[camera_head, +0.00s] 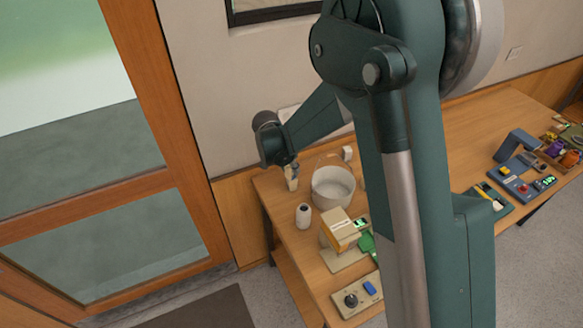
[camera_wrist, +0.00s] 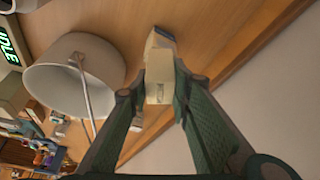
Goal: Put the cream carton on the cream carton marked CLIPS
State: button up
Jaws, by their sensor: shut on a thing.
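My gripper (camera_wrist: 157,82) is shut on a cream carton (camera_wrist: 158,68), which stands between its two dark green fingers in the wrist view. A small dark mark shows on the carton's near end, too small to read. In the head view my gripper (camera_head: 289,166) is at the back left of the table, left of the white bucket, with a cream piece (camera_head: 291,180) below it. Another cream carton with an orange-tan side (camera_head: 340,228) sits nearer the front, right of a white cylinder. I cannot read CLIPS on either carton.
The white bucket (camera_head: 333,197) with a wire handle stands close to my gripper; it also shows in the wrist view (camera_wrist: 75,78). A white cylinder (camera_head: 304,215) stands in front. A panel with a knob (camera_head: 357,295) lies at the table's front. My arm hides the table's middle.

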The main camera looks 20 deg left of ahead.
jog(key=shift+f, duration=0.2)
jog(key=o, duration=0.9)
jog(key=shift+r, duration=0.1)
jog(key=shift+r, duration=0.1)
jog(key=shift+v, duration=6.05)
jog(key=shift+s, duration=0.1)
jog(key=shift+d, duration=0.15)
